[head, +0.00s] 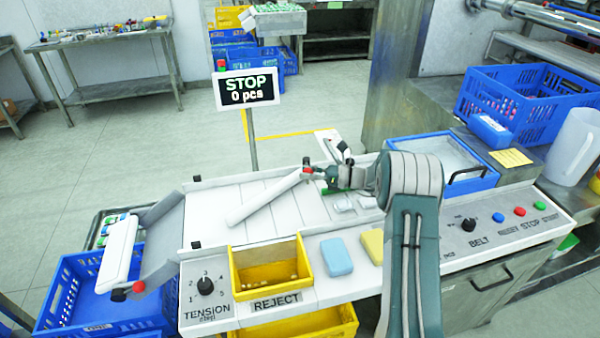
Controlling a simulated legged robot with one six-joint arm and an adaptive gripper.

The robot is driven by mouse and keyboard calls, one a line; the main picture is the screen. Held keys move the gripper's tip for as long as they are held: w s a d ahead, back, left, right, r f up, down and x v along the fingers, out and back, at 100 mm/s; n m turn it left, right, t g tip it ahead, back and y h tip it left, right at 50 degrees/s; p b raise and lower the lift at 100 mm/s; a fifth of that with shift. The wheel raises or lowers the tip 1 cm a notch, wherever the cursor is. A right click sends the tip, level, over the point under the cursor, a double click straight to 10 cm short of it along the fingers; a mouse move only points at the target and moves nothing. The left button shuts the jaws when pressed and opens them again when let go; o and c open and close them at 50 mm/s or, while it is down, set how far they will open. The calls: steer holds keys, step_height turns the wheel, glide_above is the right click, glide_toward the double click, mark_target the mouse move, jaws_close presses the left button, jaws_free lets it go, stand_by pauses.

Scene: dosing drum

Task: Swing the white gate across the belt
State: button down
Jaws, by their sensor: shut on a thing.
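The white gate (262,199) is a slim bar lying diagonally over the pale belt (215,197). Its near end is toward the lower left and its far end toward the upper right. A small red knob (307,169) shows at the gate's far end. My gripper (315,174) is at that end, apparently shut on the gate there. My wrist partly hides the contact and the belt behind it.
A yellow REJECT bin (270,284) sits at the belt's front. Blue (336,257) and yellow (371,247) blocks lie beside it. A STOP display (246,89) reading 0 pcs stands behind. A white roller-like bar (118,250) and blue crate (60,305) are left. Belt controls (500,228) are right.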

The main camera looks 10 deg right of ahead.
steer(key=shift+d+n+g+y, duration=0.4)
steer(key=shift+d+n+g, duration=0.3)
steer(key=shift+g, duration=0.2)
steer(key=shift+c, duration=1.5)
jaws_free()
steer(key=v, duration=0.7)
steer(key=shift+d, duration=0.3)
steer(key=shift+a+r, duration=0.1)
